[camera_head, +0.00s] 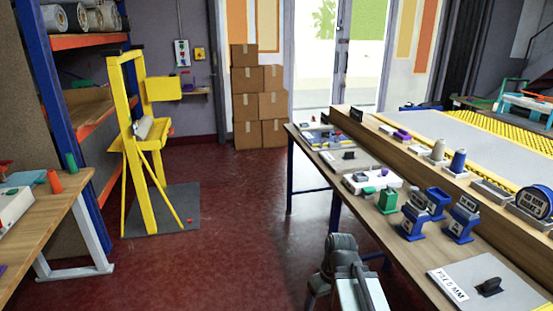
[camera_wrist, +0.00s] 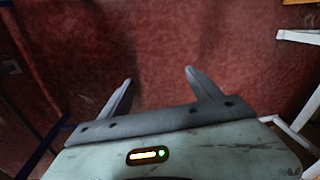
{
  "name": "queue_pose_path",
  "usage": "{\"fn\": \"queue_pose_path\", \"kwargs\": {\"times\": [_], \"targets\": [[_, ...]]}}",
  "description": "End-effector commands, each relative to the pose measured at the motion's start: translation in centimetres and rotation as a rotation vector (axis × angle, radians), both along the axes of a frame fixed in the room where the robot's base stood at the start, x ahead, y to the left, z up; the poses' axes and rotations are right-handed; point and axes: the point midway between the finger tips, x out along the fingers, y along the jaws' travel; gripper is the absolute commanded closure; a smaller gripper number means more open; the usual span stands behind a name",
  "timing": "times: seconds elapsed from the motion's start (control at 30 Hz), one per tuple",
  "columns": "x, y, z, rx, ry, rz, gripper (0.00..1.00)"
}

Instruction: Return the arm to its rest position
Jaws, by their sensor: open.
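My gripper shows in the wrist view (camera_wrist: 158,90) with its two grey fingers spread apart and nothing between them. It points at the dark red floor (camera_wrist: 155,45). In the head view my arm shows at the bottom centre, low over the floor beside the long workbench (camera_head: 375,210). The fingertips are hidden in the head view.
A wooden table (camera_head: 45,220) stands at the left. A yellow stand (camera_head: 130,150) is on a grey floor plate. Stacked cardboard boxes (camera_head: 260,105) stand by the glass door. The bench at right carries blue holders (camera_head: 462,218) and a green block (camera_head: 387,201). The middle floor is clear.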

Motion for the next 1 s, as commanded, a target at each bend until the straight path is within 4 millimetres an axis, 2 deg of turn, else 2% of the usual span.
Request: {"fn": "queue_pose_path", "kwargs": {"times": [0.1,0.2,0.23,0.3,0.5,0.6,0.7,1.0], "targets": [[-0.5,-2.7,-0.2,-0.109,0.024,-0.233,0.28],[-0.5,-3.2,-0.1,-0.127,0.037,-0.435,0.28],[-0.5,-3.2,2.2,-0.126,0.037,-0.423,0.28],[-0.5,-3.2,4.5,-0.126,0.037,-0.420,0.28],[-0.5,-3.2,9.9,-0.124,0.036,-0.418,0.28],[-0.5,-3.2,11.7,-0.123,0.036,-0.417,0.28],[-0.5,-3.2,12.3,-0.123,0.036,-0.417,0.28],[-0.5,-3.2,12.2,-0.123,0.036,-0.417,0.28]]}}
